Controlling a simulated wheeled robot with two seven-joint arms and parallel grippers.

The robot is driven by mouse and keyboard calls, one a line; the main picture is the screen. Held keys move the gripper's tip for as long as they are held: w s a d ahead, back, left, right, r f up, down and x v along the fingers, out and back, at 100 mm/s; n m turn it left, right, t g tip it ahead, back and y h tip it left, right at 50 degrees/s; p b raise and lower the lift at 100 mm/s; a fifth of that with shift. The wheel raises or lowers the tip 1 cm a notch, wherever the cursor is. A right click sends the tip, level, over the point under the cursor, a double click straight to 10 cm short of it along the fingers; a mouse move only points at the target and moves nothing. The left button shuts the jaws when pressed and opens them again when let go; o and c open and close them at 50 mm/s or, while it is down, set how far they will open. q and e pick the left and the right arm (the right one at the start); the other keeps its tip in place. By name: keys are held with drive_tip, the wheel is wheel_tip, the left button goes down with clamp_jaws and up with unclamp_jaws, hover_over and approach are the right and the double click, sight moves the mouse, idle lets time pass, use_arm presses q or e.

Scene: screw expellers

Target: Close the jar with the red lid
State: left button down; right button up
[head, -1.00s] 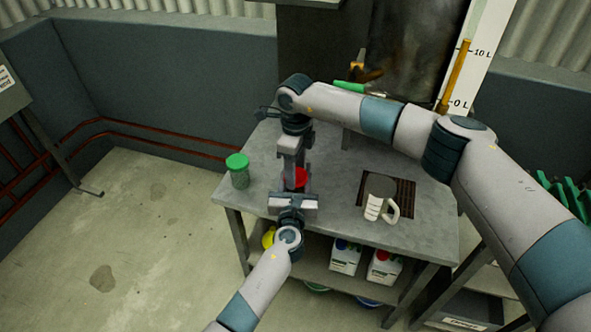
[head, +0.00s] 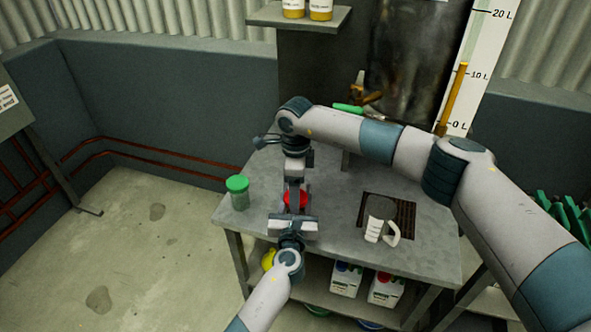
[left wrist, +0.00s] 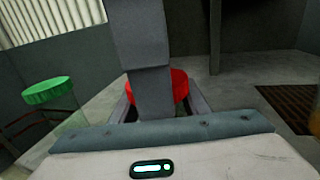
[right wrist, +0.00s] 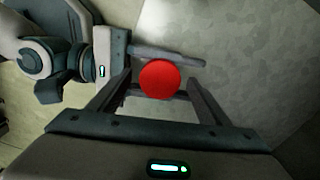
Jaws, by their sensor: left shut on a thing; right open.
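The red lid (head: 300,195) is above the workbench, between my two grippers. It shows as a full round disc in the right wrist view (right wrist: 160,80) and partly behind a finger in the left wrist view (left wrist: 180,86). The jar body under it is almost wholly hidden. My left gripper (head: 293,205) is shut on the jar from the near side, its fingers (left wrist: 160,105) on either side just below the lid. My right gripper (right wrist: 158,95) points down from above, open, its fingers apart on either side of the lid without touching it.
A jar with a green lid (head: 238,190) stands at the bench's left edge. A white-handled jug (head: 381,222) stands by a dark grate (head: 402,212) on the right. White bottles (head: 346,279) are on the lower shelf. The bench (head: 340,205) is bare between jar and jug.

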drive_tip(key=shift+n, duration=0.5)
drive_tip(key=shift+r+n, duration=0.3)
wheel_tip(320, 180, up, 7)
drive_tip(key=shift+r, duration=0.1)
wheel_tip(320, 180, down, 3)
drive_tip(key=m, duration=0.5)
wheel_tip(320, 180, down, 5)
drive_tip(key=shift+r, duration=0.1)
drive_tip(key=n, duration=0.9)
drive_tip(key=shift+n, duration=0.3)
drive_tip(key=shift+r, duration=4.05)
